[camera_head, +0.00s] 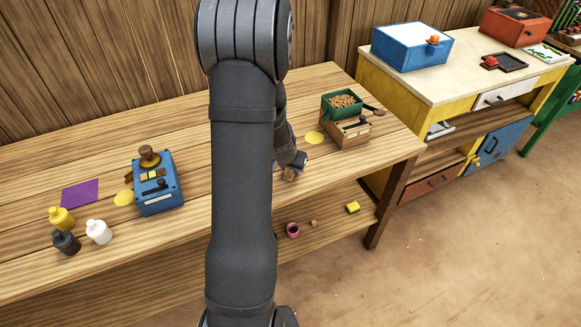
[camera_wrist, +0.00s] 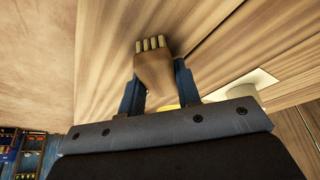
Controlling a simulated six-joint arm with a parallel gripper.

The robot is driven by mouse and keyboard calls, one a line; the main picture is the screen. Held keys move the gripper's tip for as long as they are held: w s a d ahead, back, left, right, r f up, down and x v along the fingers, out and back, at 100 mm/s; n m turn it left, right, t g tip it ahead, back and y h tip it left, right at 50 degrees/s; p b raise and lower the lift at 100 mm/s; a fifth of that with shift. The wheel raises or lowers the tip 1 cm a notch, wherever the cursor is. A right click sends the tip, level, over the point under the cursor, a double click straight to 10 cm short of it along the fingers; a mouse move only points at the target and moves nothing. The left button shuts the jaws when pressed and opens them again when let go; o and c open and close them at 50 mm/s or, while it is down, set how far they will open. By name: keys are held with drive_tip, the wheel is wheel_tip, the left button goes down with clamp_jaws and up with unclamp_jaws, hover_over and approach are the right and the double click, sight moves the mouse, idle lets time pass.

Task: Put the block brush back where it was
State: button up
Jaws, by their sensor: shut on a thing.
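The block brush is a brown wooden piece with a row of pale tufts at one end. In the wrist view the block brush (camera_wrist: 154,70) sits between the two dark blue fingers of my gripper (camera_wrist: 158,88), which is shut on it. In the head view my gripper (camera_head: 298,163) and the brush (camera_head: 289,174) are near the front edge of the wooden bench (camera_head: 225,232), right of my arm. Whether the brush touches the bench top is unclear. My arm hides the middle of the bench.
A yellow round patch (camera_head: 314,138) lies behind the gripper. A green bin of brown bits (camera_head: 342,104) and a wooden box (camera_head: 345,133) stand to its right. A blue box (camera_head: 158,185), purple square (camera_head: 80,194), another yellow patch (camera_head: 124,198) and bottles (camera_head: 98,231) are left.

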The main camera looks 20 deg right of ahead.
drive_tip(key=o, duration=0.9)
drive_tip(key=shift+f, duration=0.15)
drive_tip(key=shift+o, duration=0.2)
drive_tip(key=v, duration=1.2)
drive_tip(key=shift+r, duration=0.2)
drive_tip(key=shift+f, duration=0.1)
drive_tip(key=x, duration=1.2)
